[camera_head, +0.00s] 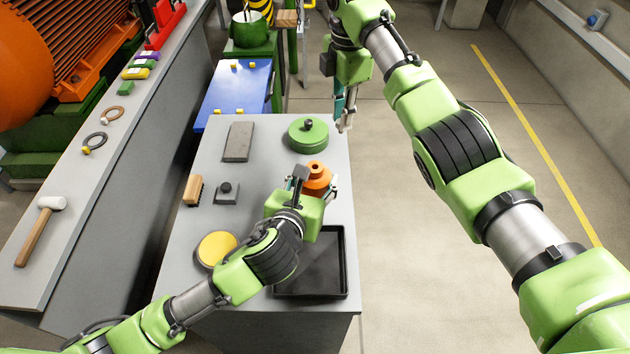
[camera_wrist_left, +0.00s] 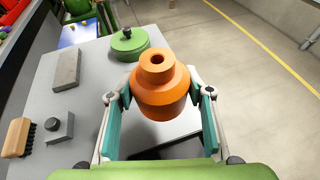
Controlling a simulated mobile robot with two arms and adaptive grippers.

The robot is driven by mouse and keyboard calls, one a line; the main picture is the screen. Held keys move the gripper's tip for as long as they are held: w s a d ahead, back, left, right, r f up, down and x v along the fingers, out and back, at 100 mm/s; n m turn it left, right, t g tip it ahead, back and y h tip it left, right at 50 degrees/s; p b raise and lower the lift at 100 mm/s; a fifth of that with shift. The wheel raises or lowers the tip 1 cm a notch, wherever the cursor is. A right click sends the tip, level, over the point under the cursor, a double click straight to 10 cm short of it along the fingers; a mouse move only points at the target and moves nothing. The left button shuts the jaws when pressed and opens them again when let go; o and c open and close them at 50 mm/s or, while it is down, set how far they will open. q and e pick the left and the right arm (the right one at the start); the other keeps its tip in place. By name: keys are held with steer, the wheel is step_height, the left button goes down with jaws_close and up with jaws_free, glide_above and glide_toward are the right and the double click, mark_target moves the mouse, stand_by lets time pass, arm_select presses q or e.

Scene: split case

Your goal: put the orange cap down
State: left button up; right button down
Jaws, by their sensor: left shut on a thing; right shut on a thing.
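The orange cap (camera_head: 316,177) is a stepped round piece with a hole in its top. In the left wrist view the cap (camera_wrist_left: 160,84) sits upright between the two teal-padded fingers. My left gripper (camera_head: 315,188) is shut on it, over the right side of the grey table (camera_head: 265,150), just behind the black tray (camera_head: 346,265). I cannot tell whether the cap touches the table. My right gripper (camera_head: 344,118) points down beside the table's right edge. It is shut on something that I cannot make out.
A green lid with a knob (camera_head: 308,137) lies behind the cap. A grey block (camera_head: 238,142), a brush (camera_head: 193,190), a small knobbed block (camera_head: 226,192) and a yellow disc (camera_head: 215,248) are on the left. The black tray's visible floor looks empty.

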arm_select(q)
steer(key=w+f, duration=0.6)
steer(key=w, duration=0.1)
steer(key=shift+w+f, duration=0.25)
steer(key=shift+f, duration=0.05)
steer(key=shift+w+f, duration=0.2)
steer(key=shift+f, duration=1.55)
steer(key=shift+f, duration=0.2)
steer(key=o, duration=1.3)
steer(key=shift+c, duration=0.2)
steer(key=shift+s+r, duration=0.1)
steer(key=shift+r, duration=0.05)
steer(key=v, duration=1.2)
